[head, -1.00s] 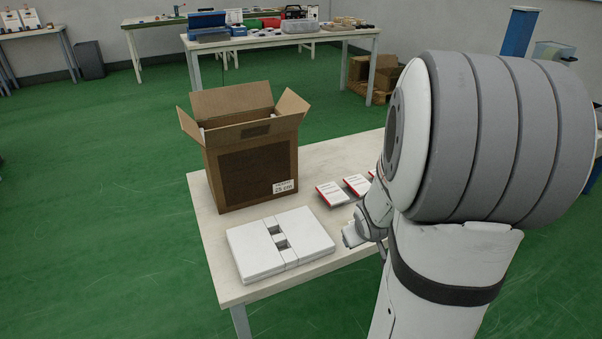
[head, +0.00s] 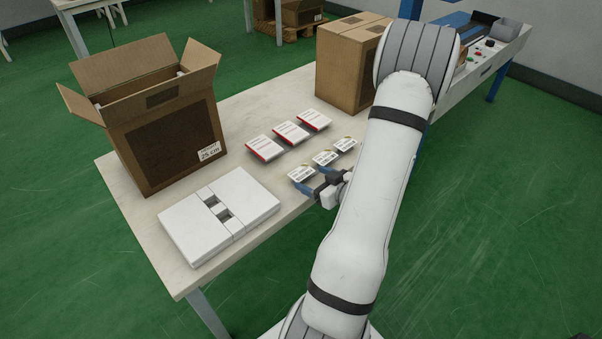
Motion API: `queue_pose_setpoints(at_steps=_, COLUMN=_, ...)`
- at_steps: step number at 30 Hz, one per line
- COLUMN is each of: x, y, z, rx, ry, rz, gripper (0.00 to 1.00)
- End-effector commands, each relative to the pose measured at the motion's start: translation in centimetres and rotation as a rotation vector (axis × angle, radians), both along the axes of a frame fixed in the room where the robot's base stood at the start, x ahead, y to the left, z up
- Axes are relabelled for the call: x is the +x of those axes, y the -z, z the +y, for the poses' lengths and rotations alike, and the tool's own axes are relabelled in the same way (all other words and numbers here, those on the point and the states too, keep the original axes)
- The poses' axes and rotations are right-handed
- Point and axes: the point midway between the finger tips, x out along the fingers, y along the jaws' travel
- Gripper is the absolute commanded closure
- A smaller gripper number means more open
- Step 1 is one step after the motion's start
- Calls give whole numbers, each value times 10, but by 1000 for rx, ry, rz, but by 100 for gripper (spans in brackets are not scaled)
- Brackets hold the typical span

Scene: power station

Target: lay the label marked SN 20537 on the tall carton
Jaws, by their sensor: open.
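Three small white labels lie in a slanting row on the table: a near one (head: 301,173), a middle one (head: 325,157) and a far one (head: 345,144). Their print is too small to read, so I cannot tell which is SN 20537. My gripper (head: 313,181) is open, with blue fingertips at the edge of the near label; I cannot tell whether they touch it. An open brown carton (head: 130,155), with a printed "25 cm" mark, stands upright at the left. A closed brown carton (head: 340,75) stands at the back, partly hidden by my arm. I cannot tell which is called tall.
Three red-and-white flat boxes (head: 290,132) lie behind the labels. A white flat block with slots (head: 220,215) lies at the table's (head: 165,265) near left. A bench with buttons (head: 490,58) joins at the far right. Bare tabletop shows between the open carton and the flat boxes.

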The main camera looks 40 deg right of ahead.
Motion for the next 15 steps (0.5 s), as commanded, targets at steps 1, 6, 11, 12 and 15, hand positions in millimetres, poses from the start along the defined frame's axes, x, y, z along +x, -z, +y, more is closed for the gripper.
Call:
queue_pose_setpoints(at_steps=1, x=5, y=2, z=1, rx=0, ry=-2, rz=0, gripper=25)
queue_pose_setpoints(at_steps=6, x=27, y=5, z=6, rx=-2, ry=-3, rz=0, gripper=25)
queue_pose_setpoints(at_steps=11, x=46, y=10, z=7, rx=-1, ry=0, rz=2, gripper=25)
queue_pose_setpoints(at_steps=12, x=49, y=10, z=7, rx=-1, ry=1, rz=2, gripper=25)
queue_pose_setpoints(at_steps=15, x=52, y=10, z=7, rx=-1, ry=3, rz=2, gripper=25)
